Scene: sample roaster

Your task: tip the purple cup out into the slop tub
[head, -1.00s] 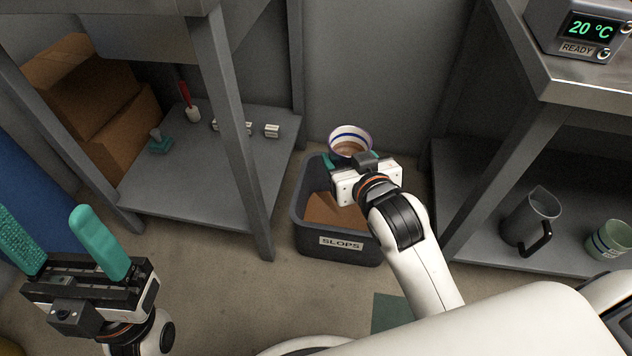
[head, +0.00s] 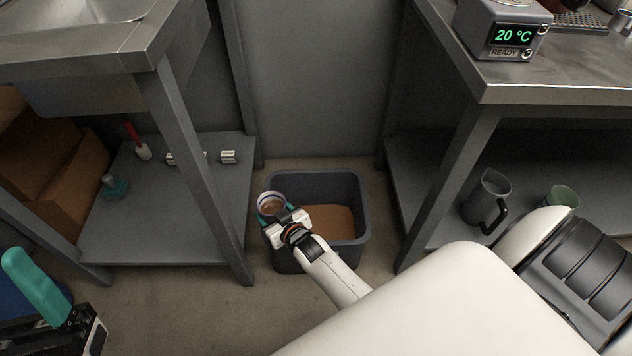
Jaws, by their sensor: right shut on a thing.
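The cup (head: 270,200), pale with a purple-blue band at the rim, has brown contents visible inside. It looks roughly upright, its mouth facing up. My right gripper (head: 272,214) is shut on it, teal fingertips at its sides, at the left side of the slop tub. The dark grey slop tub (head: 364,205) stands on the floor with brown stuff inside. My gripper and arm hide part of its front, including the label. My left gripper (head: 35,288) is at the lower left, cut by the picture edge. One teal finger shows with no other against it.
A sink bench (head: 205,165) with a lower shelf stands left of the tub. A metal bench (head: 455,170) stands right, with a dark jug (head: 487,200) and a green cup (head: 562,196) on its lower shelf. A wall is behind the tub.

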